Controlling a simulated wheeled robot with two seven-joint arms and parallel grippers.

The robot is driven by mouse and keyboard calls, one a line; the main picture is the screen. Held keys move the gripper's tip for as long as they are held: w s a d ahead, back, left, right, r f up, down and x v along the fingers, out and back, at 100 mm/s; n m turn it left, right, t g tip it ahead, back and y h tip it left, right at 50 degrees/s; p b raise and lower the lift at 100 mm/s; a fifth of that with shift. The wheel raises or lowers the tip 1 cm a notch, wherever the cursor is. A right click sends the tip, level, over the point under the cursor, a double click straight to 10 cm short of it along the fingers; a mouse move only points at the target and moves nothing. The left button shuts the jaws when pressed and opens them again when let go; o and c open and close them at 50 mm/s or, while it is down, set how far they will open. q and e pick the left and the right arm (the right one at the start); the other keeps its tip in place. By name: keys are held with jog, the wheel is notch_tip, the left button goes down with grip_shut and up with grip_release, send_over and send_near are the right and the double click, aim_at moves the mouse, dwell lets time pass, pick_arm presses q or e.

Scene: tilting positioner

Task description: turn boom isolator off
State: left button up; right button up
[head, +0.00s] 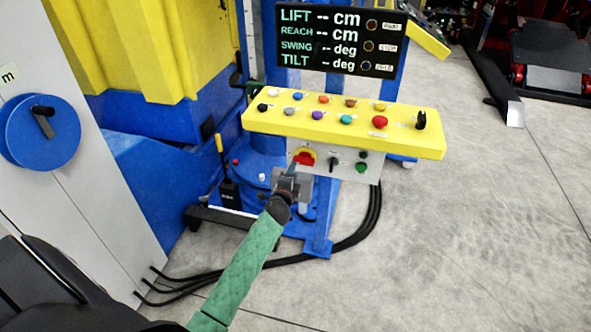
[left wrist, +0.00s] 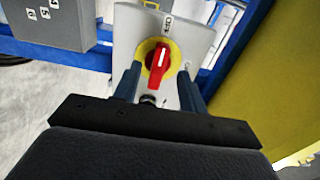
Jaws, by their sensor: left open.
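The boom isolator is a red rotary handle on a yellow round plate (head: 304,157), on the grey panel under the yellow console. In the left wrist view the red handle (left wrist: 159,58) carries a white mark and stands slightly tilted from upright; a label partly readable as "OFF" is near it. My left gripper (head: 291,178) is just in front of and below the isolator in the head view. In the left wrist view its two dark blue fingers (left wrist: 160,85) are apart, one on each side of the handle, with visible space around it. I cannot tell any contact. My right gripper is not seen.
The yellow console (head: 345,132) with several coloured buttons overhangs the panel. A black key-like switch (head: 333,162) and a green button (head: 361,168) sit right of the isolator. Black cables (head: 345,240) run along the floor. A grey cabinet with a blue wheel (head: 20,135) stands left.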

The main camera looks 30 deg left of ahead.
pick_arm(q)
jog(key=shift+v, duration=1.1)
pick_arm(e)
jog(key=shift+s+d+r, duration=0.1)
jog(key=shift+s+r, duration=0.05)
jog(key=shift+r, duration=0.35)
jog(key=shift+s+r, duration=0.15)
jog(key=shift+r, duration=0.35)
pick_arm(q)
jog(key=s+a+f+n+g+y, duration=0.2)
jog(key=a+f+n+g, duration=0.15)
jog(key=n, duration=0.25)
jog(key=s+d+f+n+g+h, duration=0.15)
jog(key=s+d+g, duration=0.25)
jog(key=s+d, duration=0.65)
jog(key=s+d+n+g+h, duration=0.3)
jog(key=s+d, duration=0.4)
jog(key=s, duration=0.6)
jog(key=s+d+f+n+g+h, duration=0.1)
jog(key=s+d+n+g+h, duration=0.2)
jog(key=s+d, duration=0.75)
jog(key=s+f+g, duration=0.2)
jog(key=s+f, duration=0.1)
jog(key=s, duration=0.6)
jog(key=shift+s+f, duration=0.4)
jog(key=shift+d+m+g, duration=0.1)
jog(key=shift+m+g, duration=0.15)
